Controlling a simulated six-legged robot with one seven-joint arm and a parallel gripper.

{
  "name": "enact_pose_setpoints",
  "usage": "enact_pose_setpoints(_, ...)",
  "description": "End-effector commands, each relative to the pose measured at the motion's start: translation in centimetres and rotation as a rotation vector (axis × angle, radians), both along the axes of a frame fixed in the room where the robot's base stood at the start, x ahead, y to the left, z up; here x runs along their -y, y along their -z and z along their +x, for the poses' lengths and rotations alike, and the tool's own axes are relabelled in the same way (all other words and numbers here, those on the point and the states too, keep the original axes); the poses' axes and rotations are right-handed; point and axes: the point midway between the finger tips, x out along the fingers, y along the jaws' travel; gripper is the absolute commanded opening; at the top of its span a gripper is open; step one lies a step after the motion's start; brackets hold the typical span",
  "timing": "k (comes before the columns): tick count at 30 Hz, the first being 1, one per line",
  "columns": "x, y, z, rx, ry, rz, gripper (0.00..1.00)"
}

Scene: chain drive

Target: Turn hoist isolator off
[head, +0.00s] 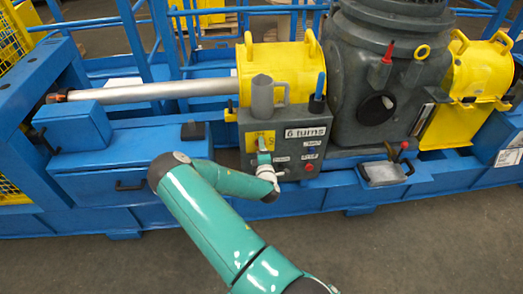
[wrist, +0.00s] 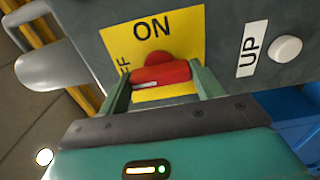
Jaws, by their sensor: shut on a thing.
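The hoist isolator is a red rotary handle (wrist: 162,73) on a yellow plate (wrist: 185,32) in the wrist view. The plate reads ON at its top, and the end of OFF shows at the left, partly hidden. My gripper (wrist: 160,78) has its two green fingers closed on either side of the red handle. The handle lies roughly level across the wrist view, tilted a little. In the head view the plate (head: 262,137) is on the grey control box (head: 302,150), with my gripper (head: 265,160) in front of it, hiding the handle.
A white button (wrist: 286,48) beside an UP label (wrist: 251,48) sits right of the plate. A red button (head: 309,167) is low on the box. A grey cylinder (head: 262,95) and a blue-handled lever (head: 320,86) stand on top. Blue frame beams (head: 130,150) run alongside.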

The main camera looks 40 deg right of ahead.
Motion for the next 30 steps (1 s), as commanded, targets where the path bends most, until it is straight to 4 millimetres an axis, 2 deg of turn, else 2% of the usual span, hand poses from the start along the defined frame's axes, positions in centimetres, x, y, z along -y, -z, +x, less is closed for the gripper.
enact_pose_setpoints(4,0.0,0.0,0.0,-0.002,0.000,-0.001,0.43)
enact_pose_setpoints(5,0.0,0.0,0.0,-0.002,0.000,-0.001,0.69)
enact_pose_setpoints(8,0.0,0.0,0.0,-0.002,0.000,-0.001,0.87)
enact_pose_setpoints(20,-0.5,0.0,-0.6,-0.001,-0.001,0.001,0.87)
enact_pose_setpoints(23,-1.2,0.1,-1.8,-0.003,0.000,0.001,0.87)
enact_pose_setpoints(30,-4.2,0.1,-6.1,-0.003,0.000,0.001,0.87)
